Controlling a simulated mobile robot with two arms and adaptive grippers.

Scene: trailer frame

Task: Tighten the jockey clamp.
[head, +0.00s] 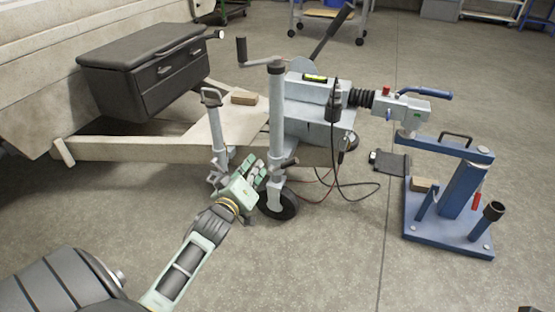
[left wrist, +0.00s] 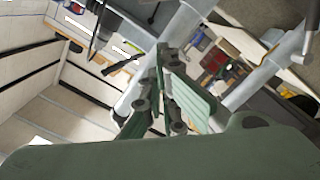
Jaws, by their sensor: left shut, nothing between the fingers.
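The jockey wheel's pale upright tube (head: 277,110) stands at the trailer's front, with a crank handle (head: 243,50) on top and a black wheel (head: 281,205) on the floor. The jockey clamp (head: 289,163) appears as a short dark handle low on the tube's right side; the rest of it is hard to make out. My right gripper is out of view.
A second post with a handle (head: 213,115) stands close left of my gripper. The trailer's beam (head: 130,150) runs behind it. Cables (head: 345,185) hang to the floor on the right. A blue stand (head: 460,210) is farther right, with clear floor in front.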

